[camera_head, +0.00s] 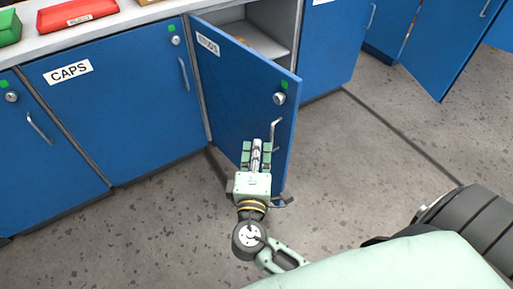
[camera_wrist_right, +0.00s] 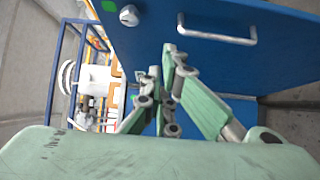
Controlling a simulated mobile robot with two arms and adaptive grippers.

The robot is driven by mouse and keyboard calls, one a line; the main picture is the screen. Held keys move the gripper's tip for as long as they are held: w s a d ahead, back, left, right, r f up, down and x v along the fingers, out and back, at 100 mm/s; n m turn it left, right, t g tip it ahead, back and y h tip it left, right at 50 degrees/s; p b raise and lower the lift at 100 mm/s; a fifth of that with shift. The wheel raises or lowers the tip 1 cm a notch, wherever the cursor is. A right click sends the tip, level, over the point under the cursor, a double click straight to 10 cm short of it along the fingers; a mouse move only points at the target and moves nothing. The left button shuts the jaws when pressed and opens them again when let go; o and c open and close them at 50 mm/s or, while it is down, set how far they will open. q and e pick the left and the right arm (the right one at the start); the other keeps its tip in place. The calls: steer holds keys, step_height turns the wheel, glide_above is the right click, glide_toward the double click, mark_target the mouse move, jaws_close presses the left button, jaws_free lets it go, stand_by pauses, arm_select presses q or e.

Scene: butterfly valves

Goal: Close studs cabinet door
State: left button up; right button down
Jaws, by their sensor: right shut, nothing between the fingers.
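The blue studs cabinet door (camera_head: 238,95), labelled STUDS, stands open and swung out from its cabinet, whose grey inside (camera_head: 262,36) shows behind it. The door has a silver handle (camera_head: 275,134) and a round lock (camera_head: 279,99) near its free edge. In the right wrist view the handle (camera_wrist_right: 217,30) is at the top, beyond my fingers. My right gripper (camera_head: 257,146) is shut and empty, in front of the door's lower part near the free edge. I cannot tell whether it touches the door. My left gripper is not in view.
The closed CAPS cabinet door (camera_head: 120,100) is to the left. Another blue door (camera_head: 440,45) stands open at the right. A red box (camera_head: 77,14) and a green box (camera_head: 9,27) are on the countertop. Grey floor (camera_head: 370,150) is clear to the right.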

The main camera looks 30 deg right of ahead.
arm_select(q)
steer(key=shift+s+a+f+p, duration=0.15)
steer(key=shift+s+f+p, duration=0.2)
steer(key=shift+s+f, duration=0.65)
arm_select(e)
steer(key=s+d+x, duration=0.1)
steer(key=d+x, duration=0.1)
steer(key=x, duration=0.9)
steer(key=shift+d, duration=0.3)
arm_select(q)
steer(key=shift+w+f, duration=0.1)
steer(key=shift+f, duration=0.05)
